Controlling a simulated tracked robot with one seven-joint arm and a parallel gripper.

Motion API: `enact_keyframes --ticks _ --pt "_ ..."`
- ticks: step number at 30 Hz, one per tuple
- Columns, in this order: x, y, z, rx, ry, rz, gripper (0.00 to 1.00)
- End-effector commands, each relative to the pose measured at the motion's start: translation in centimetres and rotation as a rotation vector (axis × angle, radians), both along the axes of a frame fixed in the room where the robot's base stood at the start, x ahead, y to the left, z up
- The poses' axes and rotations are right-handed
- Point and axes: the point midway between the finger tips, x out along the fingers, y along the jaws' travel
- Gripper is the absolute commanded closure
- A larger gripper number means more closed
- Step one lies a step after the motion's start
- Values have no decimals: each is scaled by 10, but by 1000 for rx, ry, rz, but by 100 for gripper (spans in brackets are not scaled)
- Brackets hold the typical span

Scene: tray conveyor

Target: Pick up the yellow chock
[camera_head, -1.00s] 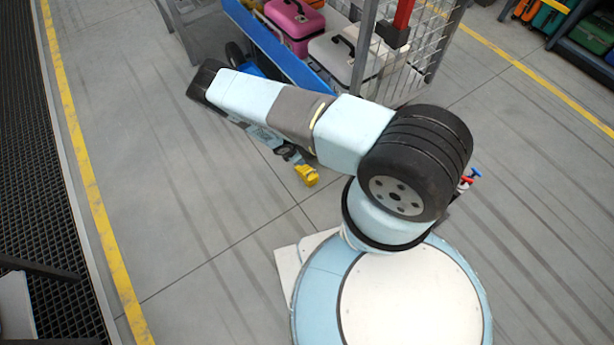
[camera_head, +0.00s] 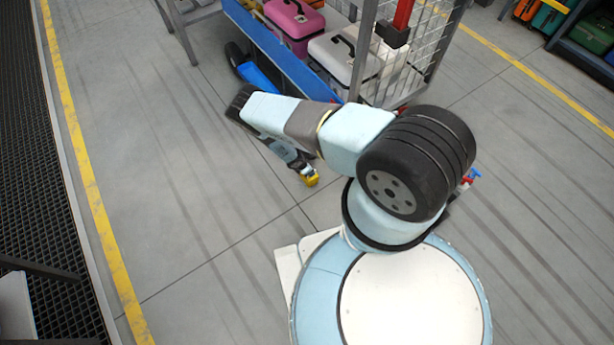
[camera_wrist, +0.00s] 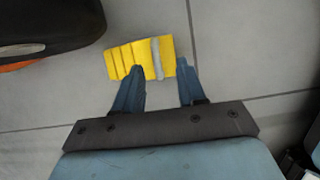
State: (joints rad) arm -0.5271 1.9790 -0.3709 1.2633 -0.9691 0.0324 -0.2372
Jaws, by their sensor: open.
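The yellow chock (camera_wrist: 128,62) lies on the floor in the wrist view, a ribbed yellow block with a grey band near its right end. My gripper (camera_wrist: 162,72) is open, and its two blue fingers reach to the chock's near edge. The left fingertip overlaps the chock's middle part, and the right fingertip is at its right end. Nothing is held. In the head view the chock (camera_head: 313,181) shows as a small yellow piece, partly hidden by my gripper (camera_head: 305,173) just above it.
A blue-edged cart (camera_head: 290,52) carries a pink case (camera_head: 293,18) and a white case (camera_head: 335,55) behind my arm. A wire mesh panel (camera_head: 428,50) stands at its right. The floor left of the chock is clear up to a yellow line (camera_head: 92,195).

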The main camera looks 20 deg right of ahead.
Motion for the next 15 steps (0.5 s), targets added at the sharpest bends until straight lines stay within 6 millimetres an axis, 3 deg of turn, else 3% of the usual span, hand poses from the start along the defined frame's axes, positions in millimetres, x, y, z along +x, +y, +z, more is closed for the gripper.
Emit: enact_keyframes --ticks 15 --pt "8 -17 -44 1 1 -1 60"
